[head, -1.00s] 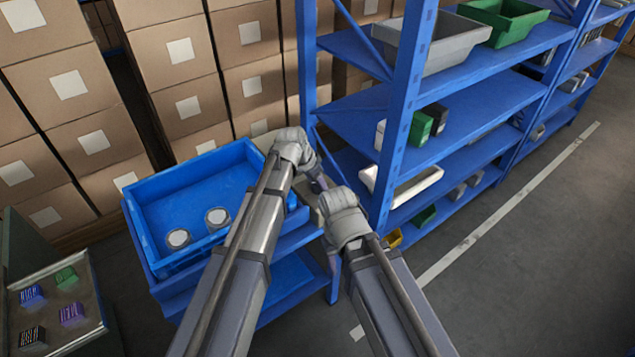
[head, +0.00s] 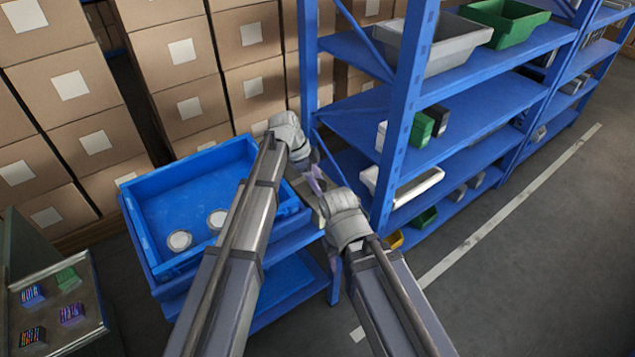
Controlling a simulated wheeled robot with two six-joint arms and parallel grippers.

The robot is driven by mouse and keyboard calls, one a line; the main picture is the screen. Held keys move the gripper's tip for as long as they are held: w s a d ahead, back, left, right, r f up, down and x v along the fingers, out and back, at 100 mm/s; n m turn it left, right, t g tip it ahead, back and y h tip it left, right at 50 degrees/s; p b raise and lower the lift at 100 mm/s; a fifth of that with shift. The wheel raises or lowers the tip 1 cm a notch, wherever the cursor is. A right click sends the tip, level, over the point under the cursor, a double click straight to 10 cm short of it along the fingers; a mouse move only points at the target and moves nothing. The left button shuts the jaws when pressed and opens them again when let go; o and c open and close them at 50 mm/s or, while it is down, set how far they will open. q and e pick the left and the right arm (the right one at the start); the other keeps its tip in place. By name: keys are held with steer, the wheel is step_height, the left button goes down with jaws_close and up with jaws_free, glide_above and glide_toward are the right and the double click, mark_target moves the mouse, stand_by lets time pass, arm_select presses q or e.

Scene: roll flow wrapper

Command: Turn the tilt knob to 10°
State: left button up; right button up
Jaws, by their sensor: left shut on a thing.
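I cannot make out a tilt knob or any angle scale. My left gripper (head: 304,164) is beyond the right edge of the blue tray, with its tips pointing down and to the right. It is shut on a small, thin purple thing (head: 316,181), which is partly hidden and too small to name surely. My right gripper (head: 325,200) is just below and to the right, close to the lower end of the purple thing. Its fingers are mostly hidden by its own wrist, so I cannot tell whether it is open or touching.
The blue tray (head: 133,215) on a blue stand holds white-topped round items (head: 180,240). A blue shelf rack (head: 397,120) with bins stands close on the right. Stacked cartons (head: 150,60) fill the back. A case with small coloured packs (head: 70,315) is at lower left. Floor at right is clear.

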arm_select(q)
steer(key=shift+m, duration=0.6)
steer(key=o, duration=1.4)
steer(key=shift+c, duration=0.2)
steer(key=shift+g, duration=0.3)
steer(key=p+v, duration=0.7)
steer(key=shift+r, duration=0.35)
steer(key=shift+a, duration=0.15)
